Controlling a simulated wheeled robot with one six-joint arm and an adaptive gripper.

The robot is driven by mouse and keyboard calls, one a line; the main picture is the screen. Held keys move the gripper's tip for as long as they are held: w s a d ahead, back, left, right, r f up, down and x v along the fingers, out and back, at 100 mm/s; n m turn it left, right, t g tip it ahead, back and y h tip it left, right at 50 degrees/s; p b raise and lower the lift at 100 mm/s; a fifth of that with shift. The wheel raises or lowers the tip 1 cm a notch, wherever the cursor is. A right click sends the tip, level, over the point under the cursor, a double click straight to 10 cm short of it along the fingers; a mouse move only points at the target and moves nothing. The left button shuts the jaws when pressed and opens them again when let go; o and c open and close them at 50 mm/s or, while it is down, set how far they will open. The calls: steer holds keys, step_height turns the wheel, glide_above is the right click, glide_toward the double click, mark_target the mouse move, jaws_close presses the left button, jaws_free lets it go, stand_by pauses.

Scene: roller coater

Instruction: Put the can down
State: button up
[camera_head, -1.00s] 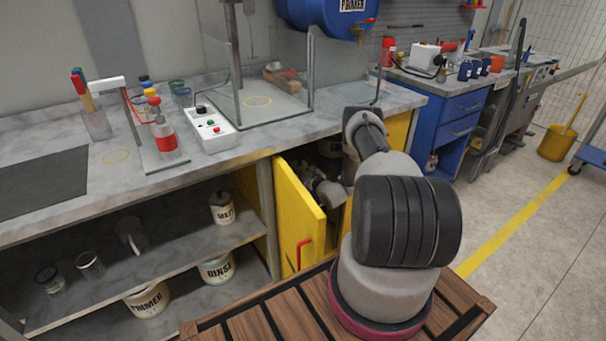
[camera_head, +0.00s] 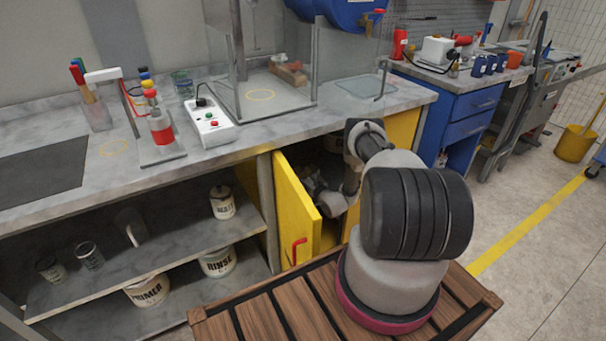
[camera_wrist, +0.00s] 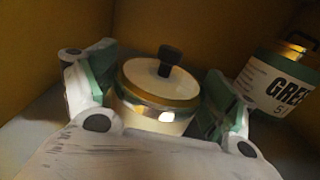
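The can (camera_wrist: 157,97) shows in the wrist view, pale with a gold-rimmed lid and a black knob on top. My gripper (camera_wrist: 160,92) has one green-padded finger on each side of it. No clear gap shows between the pads and the can, so the fingers appear closed on it. The can's lower part is hidden by my gripper, and I cannot tell whether its base touches the surface below. In the head view my gripper (camera_head: 316,190) is inside the cabinet, behind the open yellow door (camera_head: 294,215).
A second can (camera_wrist: 280,82), labelled "GREE...", stands close on the right in the wrist view. Yellow cabinet walls (camera_wrist: 50,40) close in on the left and back. Labelled cans, including one marked PRIMER (camera_head: 146,291), stand on the open shelves to the left.

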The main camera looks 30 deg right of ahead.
stand_by(0.3)
steer(key=shift+s+r, duration=0.1)
steer(key=shift+s, duration=0.05)
steer(key=s, duration=1.1)
steer(key=shift+s+d, duration=0.2)
steer(key=shift+s, duration=0.15)
steer(key=shift+s, duration=0.1)
